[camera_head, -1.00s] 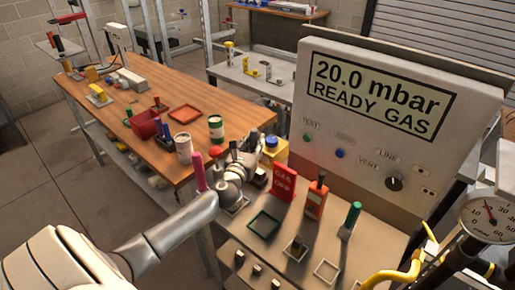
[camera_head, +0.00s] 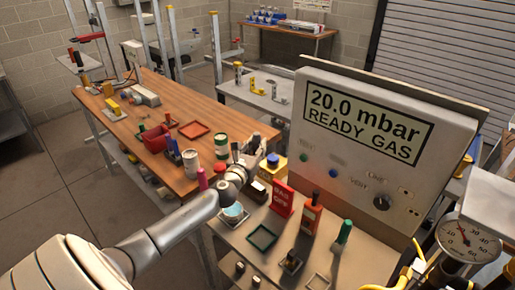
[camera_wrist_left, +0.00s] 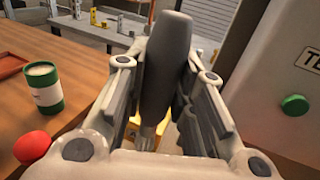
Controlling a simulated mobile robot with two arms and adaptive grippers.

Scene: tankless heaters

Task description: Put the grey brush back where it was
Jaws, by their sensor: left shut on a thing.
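The grey brush (camera_wrist_left: 166,62) stands upright between the fingers of my left gripper in the left wrist view; its dark grey handle is up and its lower end is partly hidden. My left gripper (camera_head: 255,146) is shut on it, above the near bench between the wooden table and the yellow jar. In the head view the brush is hard to tell from the dark fingers. On the bench top, a green square frame (camera_head: 262,237) and a pale square frame (camera_head: 318,282) lie empty. A pale blue round thing (camera_head: 234,212) lies just below my wrist. My right gripper is not in view.
A yellow jar with a blue cap (camera_head: 272,168) stands close to the gripper. A red GAS OFF sign (camera_head: 282,198), an orange tool (camera_head: 311,213) and a green-handled brush (camera_head: 342,236) stand before the grey panel (camera_head: 372,140). A green-white can (camera_head: 220,145) is on the wooden table.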

